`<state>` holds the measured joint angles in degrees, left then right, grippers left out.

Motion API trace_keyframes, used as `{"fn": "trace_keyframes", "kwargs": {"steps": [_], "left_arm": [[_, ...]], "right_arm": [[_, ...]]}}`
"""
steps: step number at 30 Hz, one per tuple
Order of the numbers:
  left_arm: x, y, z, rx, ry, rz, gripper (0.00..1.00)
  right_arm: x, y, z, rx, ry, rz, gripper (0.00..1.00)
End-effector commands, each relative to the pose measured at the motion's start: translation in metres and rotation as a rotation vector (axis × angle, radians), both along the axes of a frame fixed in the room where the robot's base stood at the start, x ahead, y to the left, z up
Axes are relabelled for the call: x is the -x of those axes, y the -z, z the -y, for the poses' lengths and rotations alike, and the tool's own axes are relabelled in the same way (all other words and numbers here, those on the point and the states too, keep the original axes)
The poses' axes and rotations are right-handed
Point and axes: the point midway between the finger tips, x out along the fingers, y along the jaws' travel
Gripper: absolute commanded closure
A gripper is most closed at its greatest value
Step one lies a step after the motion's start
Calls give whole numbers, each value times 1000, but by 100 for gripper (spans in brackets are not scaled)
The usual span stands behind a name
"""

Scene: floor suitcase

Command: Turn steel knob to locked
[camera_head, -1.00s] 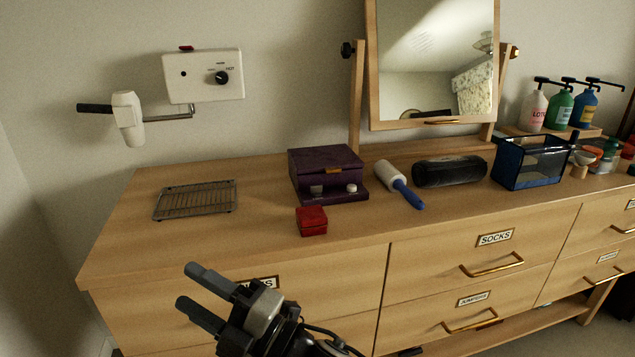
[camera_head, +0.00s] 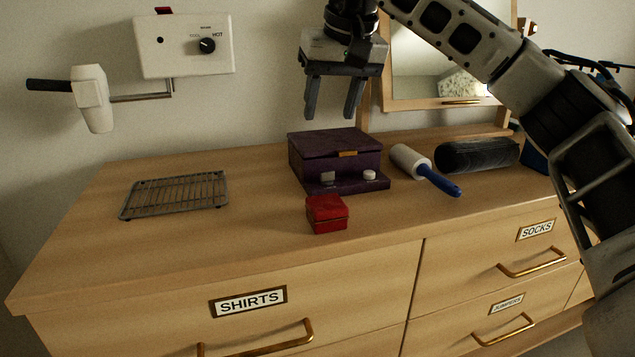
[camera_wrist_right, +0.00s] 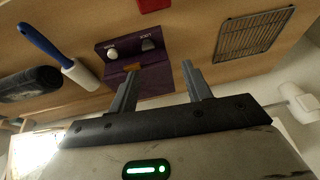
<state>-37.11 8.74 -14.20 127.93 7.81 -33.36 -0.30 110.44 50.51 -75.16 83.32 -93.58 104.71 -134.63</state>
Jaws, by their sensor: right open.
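A purple box (camera_head: 337,151) with a closed lid stands on the dresser top. Its front ledge carries a grey steel knob (camera_head: 327,178) on the left and a white knob (camera_head: 369,175) on the right. In the right wrist view the steel knob (camera_wrist_right: 147,44) and white knob (camera_wrist_right: 112,51) show upside down; the small lettering beside them is unreadable. My right gripper (camera_head: 332,112) is open and empty, fingers pointing down, above the box and apart from the knobs. Its fingers (camera_wrist_right: 160,75) also frame the box in the wrist view. My left gripper is not in view.
A red box (camera_head: 327,214) sits in front of the purple box. A wire rack (camera_head: 175,194) lies left; a lint roller (camera_head: 425,170) and black cylinder (camera_head: 477,155) lie right. A mirror (camera_head: 440,70) stands behind. A wall dryer unit (camera_head: 185,45) hangs left.

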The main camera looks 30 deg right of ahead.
Motion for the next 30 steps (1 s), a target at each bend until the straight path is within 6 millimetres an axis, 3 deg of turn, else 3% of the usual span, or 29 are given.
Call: {"fn": "trace_keyframes", "kwargs": {"steps": [3, 7, 21, 30], "left_arm": [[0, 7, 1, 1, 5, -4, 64], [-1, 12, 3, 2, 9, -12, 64], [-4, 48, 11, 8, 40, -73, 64], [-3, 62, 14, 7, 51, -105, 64]], "right_arm": [[6, -6, 20, 60, 13, 8, 51], [3, 3, 24, 70, 14, 5, 51], [-33, 94, 31, 66, 14, 6, 51], [-49, 131, 34, 63, 13, 8, 51]]}}
